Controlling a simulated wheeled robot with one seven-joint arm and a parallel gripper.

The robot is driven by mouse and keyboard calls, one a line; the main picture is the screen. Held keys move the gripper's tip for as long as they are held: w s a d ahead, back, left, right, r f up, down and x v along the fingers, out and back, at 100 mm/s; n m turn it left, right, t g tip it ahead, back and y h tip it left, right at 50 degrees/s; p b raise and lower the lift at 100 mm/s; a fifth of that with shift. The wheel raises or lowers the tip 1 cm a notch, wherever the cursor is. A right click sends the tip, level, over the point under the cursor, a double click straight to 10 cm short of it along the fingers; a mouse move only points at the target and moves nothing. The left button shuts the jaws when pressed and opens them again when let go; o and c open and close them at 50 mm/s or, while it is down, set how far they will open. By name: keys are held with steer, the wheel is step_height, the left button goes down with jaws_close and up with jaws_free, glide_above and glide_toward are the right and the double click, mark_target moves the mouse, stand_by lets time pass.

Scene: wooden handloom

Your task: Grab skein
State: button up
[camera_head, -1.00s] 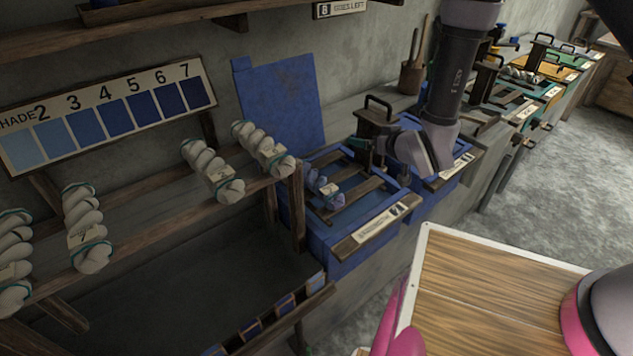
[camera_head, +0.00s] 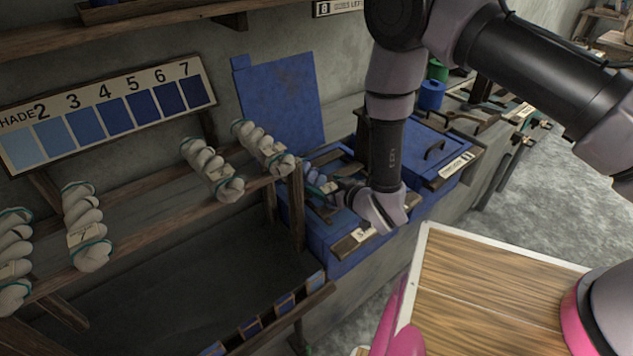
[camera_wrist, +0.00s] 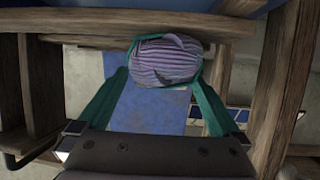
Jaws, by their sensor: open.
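A lavender, finely ridged skein (camera_wrist: 165,62) lies between the teal fingers of my gripper (camera_wrist: 166,75) in the wrist view. The fingers are spread, one on each side of it, near their tips; I cannot tell if they touch it. In the head view, the bluish skein (camera_head: 315,178) is at the open blue vat (camera_head: 335,255), partly hidden by my gripper (camera_head: 327,188). My gripper reaches in from the right, low over the vat's wooden bars.
Several white skeins, one of them here (camera_head: 212,170), hang on the wooden rack (camera_head: 140,232) at left, under a shade board (camera_head: 105,112). A lidded blue vat (camera_head: 430,145) stands to the right. A wooden tray (camera_head: 490,290) is in front.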

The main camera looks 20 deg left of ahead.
mark_target(323, 182)
steer(key=shift+x, duration=1.95)
steer(key=c, duration=1.5)
steer(key=shift+r, duration=0.1)
